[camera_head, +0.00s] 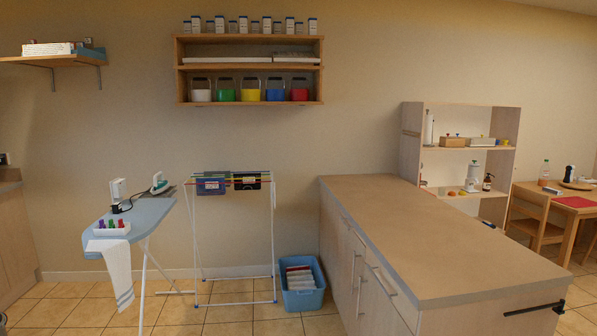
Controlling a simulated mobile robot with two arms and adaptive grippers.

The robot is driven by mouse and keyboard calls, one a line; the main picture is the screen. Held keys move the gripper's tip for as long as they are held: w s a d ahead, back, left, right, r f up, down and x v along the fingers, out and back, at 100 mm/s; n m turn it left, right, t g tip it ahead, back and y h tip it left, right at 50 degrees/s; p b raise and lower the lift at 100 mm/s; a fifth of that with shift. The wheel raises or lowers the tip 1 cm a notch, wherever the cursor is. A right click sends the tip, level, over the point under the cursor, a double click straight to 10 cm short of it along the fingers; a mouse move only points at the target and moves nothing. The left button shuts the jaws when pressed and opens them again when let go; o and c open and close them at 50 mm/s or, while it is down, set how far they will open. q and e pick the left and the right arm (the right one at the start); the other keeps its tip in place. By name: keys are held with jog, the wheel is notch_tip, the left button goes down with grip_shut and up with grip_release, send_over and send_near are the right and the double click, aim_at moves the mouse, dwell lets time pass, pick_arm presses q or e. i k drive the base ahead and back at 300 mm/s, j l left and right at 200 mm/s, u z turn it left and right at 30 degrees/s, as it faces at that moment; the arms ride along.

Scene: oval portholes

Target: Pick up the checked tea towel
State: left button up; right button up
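No cloth in view shows a clear check pattern at this distance. A white cloth (118,272) with blue-grey stripes near its lower end hangs off the front of the ironing board (150,218). A blue cloth (211,185) and a black cloth (247,182) hang over the drying rack (273,230). Folded light cloths (299,277), with some red, lie in a blue basket (303,299) on the floor; their pattern is too small to tell. Neither of my grippers is in view.
An iron (159,184) and a white tray of coloured items (111,228) stand on the ironing board. A long counter (430,225) with a dark rail (535,309) on its end fills the right. Tiled floor (235,318) is open in front of the rack.

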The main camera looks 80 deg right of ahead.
aim_at(548, 189)
jog(key=z, duration=4.25)
jog(key=i+z, duration=0.25)
jog(key=i, duration=0.55)
jog(key=i+l+z, duration=0.1)
jog(key=i+z, duration=0.25)
jog(key=i, duration=0.2)
jog(key=i+z, duration=0.3)
jog(key=i, duration=0.25)
jog(key=i+j+z, duration=0.35)
jog(key=i, duration=0.2)
jog(key=i+u, duration=0.1)
jog(key=i, duration=0.45)
jog(key=i+l, duration=0.2)
jog(key=i, duration=0.3)
jog(key=i+l+u, duration=0.15)
jog(key=i, duration=0.4)
jog(key=i+j+u, duration=0.15)
jog(key=i+u, duration=0.15)
jog(key=u, duration=0.15)
jog(key=i+u, duration=0.65)
jog(key=u, duration=0.2)
jog(key=i+l+u, duration=0.15)
jog(key=i+u, duration=0.25)
jog(key=k, duration=0.1)
